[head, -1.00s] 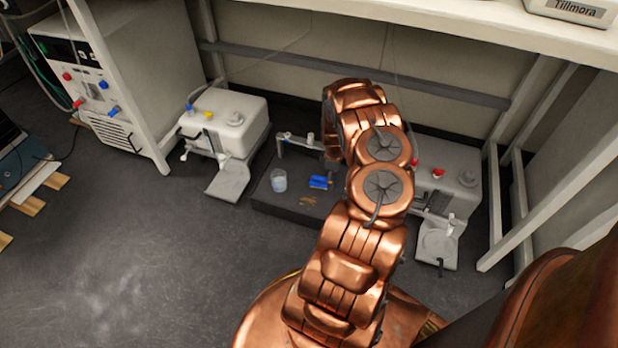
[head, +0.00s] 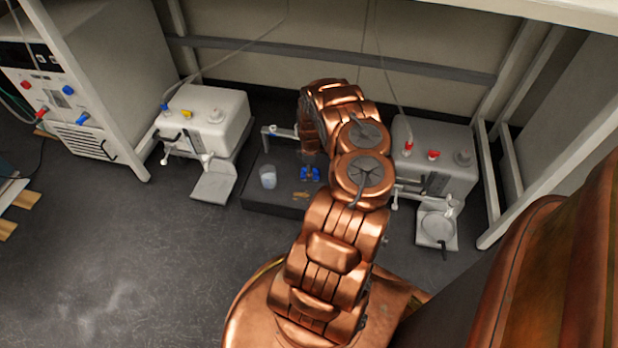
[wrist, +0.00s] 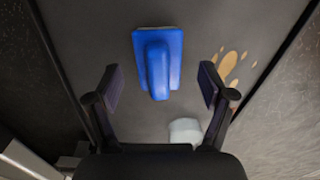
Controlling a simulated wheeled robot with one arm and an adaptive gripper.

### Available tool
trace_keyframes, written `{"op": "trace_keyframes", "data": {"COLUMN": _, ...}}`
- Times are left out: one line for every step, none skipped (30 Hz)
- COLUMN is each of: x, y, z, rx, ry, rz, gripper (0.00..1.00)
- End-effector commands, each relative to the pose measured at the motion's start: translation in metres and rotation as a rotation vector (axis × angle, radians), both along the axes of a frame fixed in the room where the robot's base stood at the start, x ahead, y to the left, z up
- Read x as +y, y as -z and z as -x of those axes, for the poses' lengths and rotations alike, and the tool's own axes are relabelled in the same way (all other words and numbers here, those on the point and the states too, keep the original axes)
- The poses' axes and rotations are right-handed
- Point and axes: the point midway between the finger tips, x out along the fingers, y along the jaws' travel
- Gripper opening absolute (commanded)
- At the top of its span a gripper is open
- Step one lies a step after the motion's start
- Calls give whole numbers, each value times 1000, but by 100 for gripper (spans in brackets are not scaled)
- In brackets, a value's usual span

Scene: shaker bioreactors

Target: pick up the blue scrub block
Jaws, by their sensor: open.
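The blue scrub block (head: 316,175) lies on the dark low platform (head: 268,206) between the two machines. In the wrist view the scrub block (wrist: 158,62) has a broad base and a raised grip, and it shows whole. My gripper (wrist: 160,84) is open and empty. Its two fingers stand to the left and right of the block's grip end, with gaps on both sides. In the head view my gripper is in front of part of the block, and my arm hides some of the platform.
A translucent cup (head: 268,177) stands left of the block on the platform. A brown stain (head: 301,195) lies close by. A white machine (head: 205,120) stands left and a grey one (head: 436,165) right. A shelf edge (head: 540,12) overhangs above.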

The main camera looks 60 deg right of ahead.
Motion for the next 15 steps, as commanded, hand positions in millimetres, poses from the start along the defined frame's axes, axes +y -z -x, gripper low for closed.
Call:
{"op": "trace_keyframes", "data": {"x": -1, "y": 13, "z": 1, "rx": -1, "ry": 0, "rz": 0, "gripper": 81}}
{"op": "trace_keyframes", "data": {"x": 0, "y": 17, "z": 0, "rx": -1, "ry": -1, "rz": 0, "gripper": 81}}
{"op": "trace_keyframes", "data": {"x": 0, "y": 20, "z": 0, "rx": -2, "ry": -1, "rz": 0, "gripper": 81}}
{"op": "trace_keyframes", "data": {"x": -1, "y": 22, "z": -1, "rx": -3, "ry": -2, "rz": 1, "gripper": 81}}
{"op": "trace_keyframes", "data": {"x": -1, "y": 23, "z": -1, "rx": -3, "ry": -2, "rz": 2, "gripper": 81}}
{"op": "trace_keyframes", "data": {"x": -1, "y": 24, "z": -1, "rx": -2, "ry": -3, "rz": 2, "gripper": 81}}
{"op": "trace_keyframes", "data": {"x": -1, "y": 24, "z": -2, "rx": -2, "ry": -3, "rz": 2, "gripper": 81}}
{"op": "trace_keyframes", "data": {"x": -1, "y": 24, "z": -2, "rx": -3, "ry": -4, "rz": 3, "gripper": 81}}
{"op": "trace_keyframes", "data": {"x": -1, "y": 23, "z": -2, "rx": -2, "ry": -4, "rz": 4, "gripper": 81}}
{"op": "trace_keyframes", "data": {"x": 0, "y": 23, "z": -2, "rx": -2, "ry": -4, "rz": 4, "gripper": 81}}
{"op": "trace_keyframes", "data": {"x": 0, "y": 23, "z": -2, "rx": -1, "ry": -4, "rz": 3, "gripper": 81}}
{"op": "trace_keyframes", "data": {"x": 0, "y": 23, "z": -2, "rx": -1, "ry": -5, "rz": 3, "gripper": 81}}
{"op": "trace_keyframes", "data": {"x": 0, "y": 23, "z": -2, "rx": -1, "ry": -5, "rz": 3, "gripper": 79}}
{"op": "trace_keyframes", "data": {"x": 0, "y": 23, "z": -2, "rx": -1, "ry": -5, "rz": 3, "gripper": 76}}
{"op": "trace_keyframes", "data": {"x": 0, "y": 23, "z": -2, "rx": -1, "ry": -5, "rz": 3, "gripper": 72}}
